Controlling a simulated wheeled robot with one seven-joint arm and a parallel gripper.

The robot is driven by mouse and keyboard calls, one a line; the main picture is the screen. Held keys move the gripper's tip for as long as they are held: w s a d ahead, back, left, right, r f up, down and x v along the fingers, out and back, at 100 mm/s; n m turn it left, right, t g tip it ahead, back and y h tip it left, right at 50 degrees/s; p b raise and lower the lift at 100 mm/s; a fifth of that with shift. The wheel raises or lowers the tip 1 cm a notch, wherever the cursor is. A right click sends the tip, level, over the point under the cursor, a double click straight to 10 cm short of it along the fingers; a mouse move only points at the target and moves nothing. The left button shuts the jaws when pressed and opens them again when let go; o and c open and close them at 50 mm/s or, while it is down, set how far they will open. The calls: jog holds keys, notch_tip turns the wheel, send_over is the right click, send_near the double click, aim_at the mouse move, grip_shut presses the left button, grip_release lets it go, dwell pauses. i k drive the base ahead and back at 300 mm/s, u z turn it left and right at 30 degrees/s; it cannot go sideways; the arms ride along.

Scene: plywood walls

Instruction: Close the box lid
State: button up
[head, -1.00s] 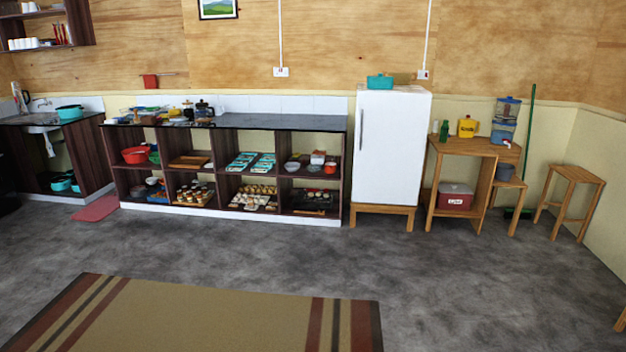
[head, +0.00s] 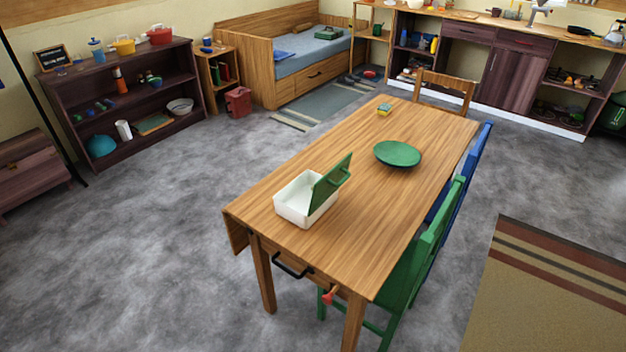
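A white box (head: 294,202) stands near the close end of the wooden table (head: 278,182) in the head view. Its green lid (head: 331,184) is open and tilted up along the box's right side, with a handle on its outer face. The white inside of the box shows; I cannot make out anything in it. My gripper is not in view.
A green bowl (head: 398,154) and a small yellow-green item (head: 384,110) are on the table. Green (head: 412,262) and blue (head: 462,175) chairs stand along the table's right side. Grey floor (head: 160,240) lies free to the left. A dark shelf (head: 122,95) stands beyond.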

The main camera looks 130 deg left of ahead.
aim_at(330, 183)
jog(key=u, duration=4.1)
jog(key=i, duration=0.5)
jog(key=k, duration=1.25)
jog(key=u, duration=0.6)
jog(key=i, duration=0.4)
jog(key=u, duration=0.85)
jog(key=i, duration=0.8)
jog(key=z, duration=0.5)
jog(key=i, duration=0.8)
jog(key=z, duration=0.8)
